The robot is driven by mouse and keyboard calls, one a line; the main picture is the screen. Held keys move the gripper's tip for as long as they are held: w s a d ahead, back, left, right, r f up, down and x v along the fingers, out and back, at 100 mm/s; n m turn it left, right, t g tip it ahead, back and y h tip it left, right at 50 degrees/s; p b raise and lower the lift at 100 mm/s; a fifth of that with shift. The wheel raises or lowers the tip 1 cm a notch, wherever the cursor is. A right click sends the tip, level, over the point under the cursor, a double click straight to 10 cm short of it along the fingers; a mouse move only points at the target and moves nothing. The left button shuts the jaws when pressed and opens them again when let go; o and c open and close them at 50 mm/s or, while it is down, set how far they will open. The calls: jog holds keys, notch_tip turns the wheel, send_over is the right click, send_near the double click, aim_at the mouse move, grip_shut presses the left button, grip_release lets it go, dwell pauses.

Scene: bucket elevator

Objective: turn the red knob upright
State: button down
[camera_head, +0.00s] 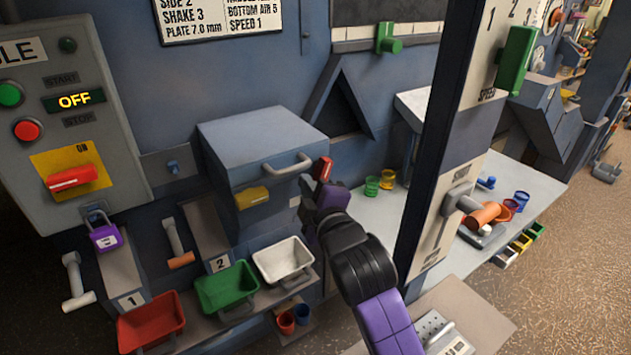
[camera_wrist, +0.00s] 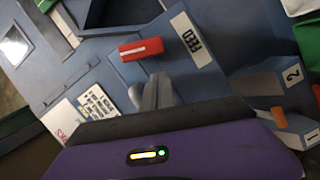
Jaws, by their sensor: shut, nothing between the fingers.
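A red knob (camera_wrist: 141,47) with a white line along its bar sits beside a white FEED label (camera_wrist: 192,37) in the wrist view. Its bar lies roughly crosswise to the lettering, so it looks close to upright, perhaps slightly tilted. In the head view it shows small (camera_head: 323,168), right of the grey drawer box. My gripper (camera_wrist: 158,90) is shut and empty, its fingertips just short of the knob with no clear contact. In the head view my gripper (camera_head: 309,184) is partly hidden by its own body. Another red knob (camera_head: 72,178) lies nearly horizontal on a yellow ON plate at far left.
The grey drawer box (camera_head: 258,145) with a handle stands left of my gripper. Red (camera_head: 151,322), green (camera_head: 227,287) and white (camera_head: 283,259) bins sit below. A dark post (camera_head: 445,130) rises close on the right.

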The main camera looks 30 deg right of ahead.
jog(key=shift+d+f, duration=0.2)
jog(key=shift+d, duration=0.3)
jog(key=shift+d+f, duration=0.15)
jog(key=shift+d, duration=0.3)
